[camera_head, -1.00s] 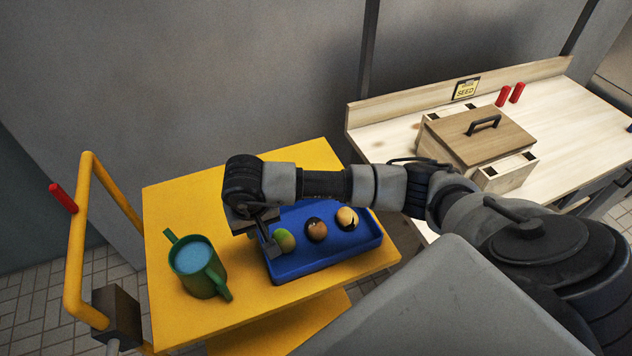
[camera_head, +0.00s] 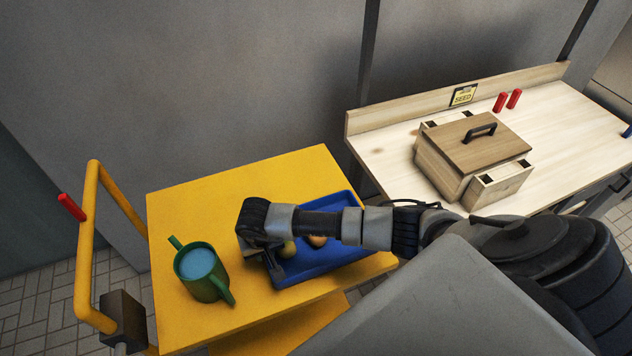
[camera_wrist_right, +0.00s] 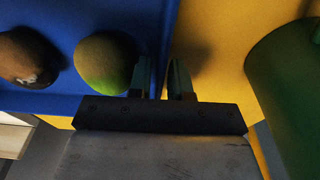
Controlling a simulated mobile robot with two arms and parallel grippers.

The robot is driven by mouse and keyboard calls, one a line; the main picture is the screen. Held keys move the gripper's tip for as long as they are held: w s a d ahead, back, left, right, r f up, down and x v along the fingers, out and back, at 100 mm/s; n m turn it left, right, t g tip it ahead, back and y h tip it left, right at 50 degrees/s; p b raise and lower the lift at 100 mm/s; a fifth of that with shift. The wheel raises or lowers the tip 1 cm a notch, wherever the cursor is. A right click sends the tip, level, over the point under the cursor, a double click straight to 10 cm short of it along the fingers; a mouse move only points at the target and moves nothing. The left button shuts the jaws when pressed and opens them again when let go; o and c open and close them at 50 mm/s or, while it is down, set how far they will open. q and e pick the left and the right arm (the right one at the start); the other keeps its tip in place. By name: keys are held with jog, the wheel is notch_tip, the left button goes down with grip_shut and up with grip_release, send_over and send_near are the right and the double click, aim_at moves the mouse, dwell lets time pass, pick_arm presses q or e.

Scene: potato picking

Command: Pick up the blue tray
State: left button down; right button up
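The blue tray (camera_head: 342,256) lies flat on the yellow cart top. It holds potatoes, one of them greenish (camera_wrist_right: 105,63) and one brown (camera_wrist_right: 27,57); my arm covers part of it in the head view. My right gripper (camera_head: 272,268) is down at the tray's left end. In the right wrist view its two fingers (camera_wrist_right: 164,82) stand close together at the tray's rim, one on the inner side by the greenish potato, one outside over the yellow surface. Whether they press on the rim cannot be told. My left gripper is not in view.
A green mug (camera_head: 203,274) with blue contents stands on the yellow cart (camera_head: 180,215), left of the gripper. The cart's yellow handle (camera_head: 86,245) is at the left. A wooden workbench (camera_head: 390,140) with a lidded wooden box (camera_head: 470,150) is at the right.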

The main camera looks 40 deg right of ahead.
grip_shut()
jog(key=shift+r, duration=0.1)
